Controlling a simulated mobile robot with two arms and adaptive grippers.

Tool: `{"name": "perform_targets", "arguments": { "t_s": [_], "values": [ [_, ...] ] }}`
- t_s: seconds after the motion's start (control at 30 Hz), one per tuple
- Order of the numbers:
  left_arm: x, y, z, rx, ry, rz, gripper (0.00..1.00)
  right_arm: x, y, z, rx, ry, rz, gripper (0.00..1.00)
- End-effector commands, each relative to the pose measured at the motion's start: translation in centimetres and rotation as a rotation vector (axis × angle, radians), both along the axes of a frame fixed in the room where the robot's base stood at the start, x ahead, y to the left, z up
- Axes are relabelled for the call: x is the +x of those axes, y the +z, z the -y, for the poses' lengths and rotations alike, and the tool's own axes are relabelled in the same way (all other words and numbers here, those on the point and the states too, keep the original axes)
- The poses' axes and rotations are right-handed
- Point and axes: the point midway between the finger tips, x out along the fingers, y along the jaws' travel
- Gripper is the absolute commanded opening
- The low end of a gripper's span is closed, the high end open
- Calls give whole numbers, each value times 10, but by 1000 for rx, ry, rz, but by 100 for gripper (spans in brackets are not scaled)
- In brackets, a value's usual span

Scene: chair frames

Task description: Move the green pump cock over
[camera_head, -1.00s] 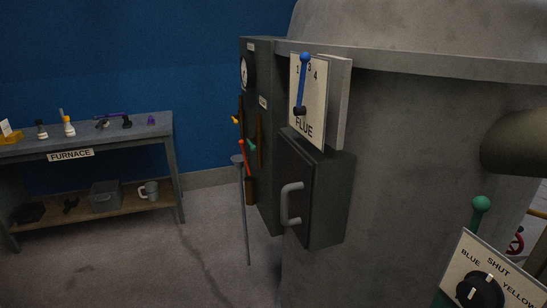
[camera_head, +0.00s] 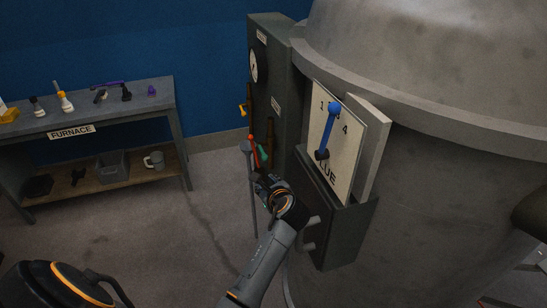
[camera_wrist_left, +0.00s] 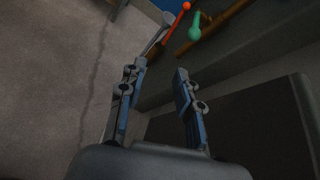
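A small green handle (camera_head: 262,153) sits beside a red-tipped one on brown pipework at the dark cabinet. The left wrist view shows the green handle (camera_wrist_left: 194,28) on a brown pipe, at the top, beyond the fingertips. My left gripper (camera_head: 268,184) is below the green handle in the head view, in front of the cabinet. In the left wrist view its fingers (camera_wrist_left: 160,72) stand apart with nothing between them. The gripper and the green handle are apart. My right gripper is not in view.
A flue panel with a blue lever (camera_head: 329,128) and a dark box with a grey handle (camera_head: 309,233) stand right of my arm. A grey post (camera_head: 247,170) stands near the pipes. The furnace bench (camera_head: 110,104) is left. Floor between is clear.

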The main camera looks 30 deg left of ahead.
Motion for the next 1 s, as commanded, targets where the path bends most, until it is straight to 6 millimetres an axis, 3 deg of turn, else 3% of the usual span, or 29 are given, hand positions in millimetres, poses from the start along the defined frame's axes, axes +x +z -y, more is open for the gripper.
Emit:
{"name": "perform_targets", "arguments": {
  "t_s": [0.1, 0.3, 0.7, 0.93, 1.0],
  "values": [
    [26, 20, -1, 167, -72, -96, 34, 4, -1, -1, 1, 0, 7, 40],
    [43, 32, -4, 284, -121, -167, 34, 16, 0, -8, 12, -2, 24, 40],
    [72, 16, -38, 287, -123, -171, 34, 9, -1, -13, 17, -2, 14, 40],
    [91, -3, -59, 286, -122, -165, 34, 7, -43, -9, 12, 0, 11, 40],
    [90, 5, -59, 286, -124, -168, 22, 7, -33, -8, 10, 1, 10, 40]
  ]
}}
